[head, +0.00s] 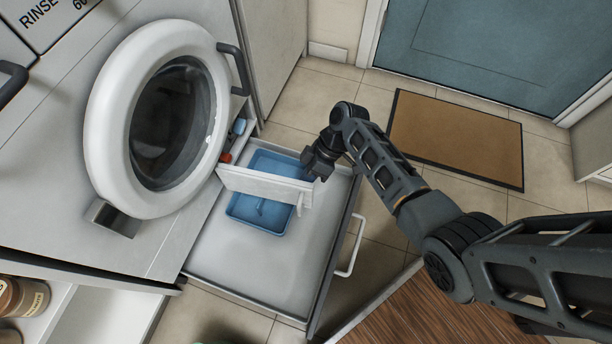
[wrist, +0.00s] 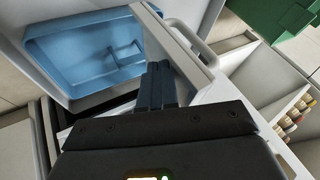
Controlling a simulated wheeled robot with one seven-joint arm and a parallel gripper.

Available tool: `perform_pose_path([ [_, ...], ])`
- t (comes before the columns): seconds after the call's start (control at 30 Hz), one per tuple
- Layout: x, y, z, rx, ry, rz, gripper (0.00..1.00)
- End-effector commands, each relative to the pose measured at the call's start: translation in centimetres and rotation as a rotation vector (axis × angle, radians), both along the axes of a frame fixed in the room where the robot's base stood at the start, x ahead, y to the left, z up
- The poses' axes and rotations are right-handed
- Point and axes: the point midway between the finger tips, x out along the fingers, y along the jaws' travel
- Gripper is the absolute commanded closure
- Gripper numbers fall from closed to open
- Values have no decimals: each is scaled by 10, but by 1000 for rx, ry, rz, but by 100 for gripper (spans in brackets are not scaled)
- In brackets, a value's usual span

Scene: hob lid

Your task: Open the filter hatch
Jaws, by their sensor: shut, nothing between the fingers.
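The filter hatch (head: 262,187) is a white panel low on the washing machine's front. It stands swung out from the machine, above an open drawer. A red knob (head: 226,157) and a blue part (head: 239,127) show in the recess behind it. My gripper (head: 308,172) is shut and empty at the hatch's outer end, on its far side in the head view. In the wrist view, the dark fingers (wrist: 161,82) are together close beside the hatch panel (wrist: 177,38). I cannot tell whether they touch it.
The open drawer (head: 225,255) holds a blue tray (head: 243,211) under the hatch and has a white handle (head: 351,246). The round washer door (head: 103,130) is above left. A brown mat (head: 457,138) lies on the tiled floor. A green box (wrist: 280,18) shows in the wrist view.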

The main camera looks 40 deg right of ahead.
Motion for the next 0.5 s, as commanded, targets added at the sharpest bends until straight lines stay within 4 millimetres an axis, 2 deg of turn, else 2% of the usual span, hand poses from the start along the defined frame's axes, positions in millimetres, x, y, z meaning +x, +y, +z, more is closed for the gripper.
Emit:
perform_pose_path([
  [0.27, -1, 1, 1, 1, 1, -4, 100],
  [0.5, -16, 15, 4, 1, 4, -76, 100],
])
